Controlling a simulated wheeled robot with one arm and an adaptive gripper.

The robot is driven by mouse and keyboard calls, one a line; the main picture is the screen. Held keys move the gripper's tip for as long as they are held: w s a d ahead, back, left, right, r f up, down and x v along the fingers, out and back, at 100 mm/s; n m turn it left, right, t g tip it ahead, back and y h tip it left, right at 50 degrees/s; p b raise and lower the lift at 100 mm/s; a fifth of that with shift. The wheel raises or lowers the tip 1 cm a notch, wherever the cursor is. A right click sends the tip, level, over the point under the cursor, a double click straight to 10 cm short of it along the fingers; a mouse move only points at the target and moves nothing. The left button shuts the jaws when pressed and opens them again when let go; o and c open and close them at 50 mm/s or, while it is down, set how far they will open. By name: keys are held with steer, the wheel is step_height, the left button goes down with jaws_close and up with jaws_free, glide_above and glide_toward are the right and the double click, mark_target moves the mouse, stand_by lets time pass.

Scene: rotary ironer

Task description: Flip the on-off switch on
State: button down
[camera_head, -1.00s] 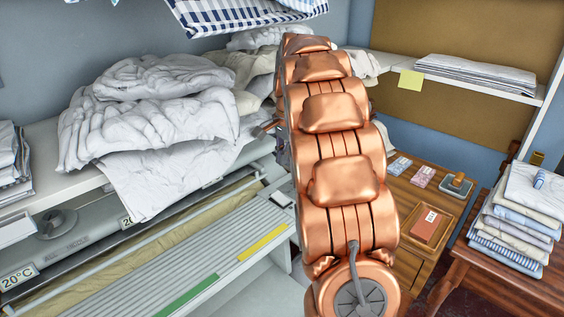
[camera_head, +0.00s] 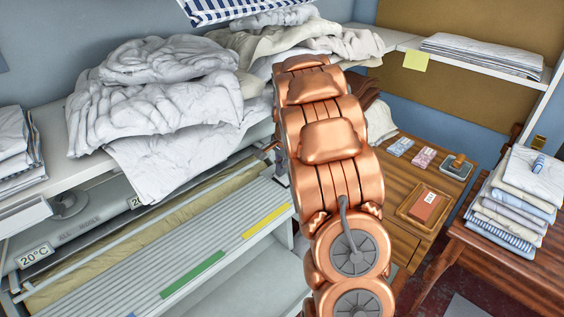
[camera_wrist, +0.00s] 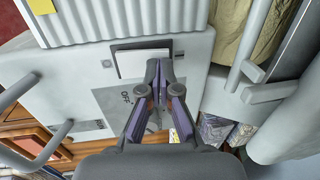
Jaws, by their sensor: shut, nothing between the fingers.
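The rotary ironer (camera_head: 170,255) stands on the left in the head view, with a slatted grey front board. In the wrist view, its pale end panel (camera_wrist: 85,65) carries a grey plate (camera_wrist: 108,98) marked "OFF". My gripper (camera_wrist: 163,72) has purple and dark fingers, closed together and empty, in front of the panel beside the "OFF" mark. I cannot tell whether the tips touch anything.
Grey bars (camera_wrist: 258,55) project at the right and a curved handle (camera_wrist: 40,150) at the lower left. Crumpled white linen (camera_head: 160,100) lies on the shelf. A wooden cabinet (camera_head: 408,190) and folded laundry (camera_head: 515,205) stand right.

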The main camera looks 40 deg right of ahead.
mark_target(286, 179)
steer(key=shift+f, duration=0.1)
stand_by(0.3)
steer(key=shift+f+g, duration=0.15)
steer(key=shift+g, duration=0.25)
steer(key=shift+s, duration=0.15)
steer(key=shift+s+d, duration=0.1)
steer(key=shift+s, duration=0.35)
steer(key=shift+r, duration=0.2)
step_height(286, 179, up, 12)
steer(key=s, duration=0.1)
stand_by(0.5)
stand_by(0.4)
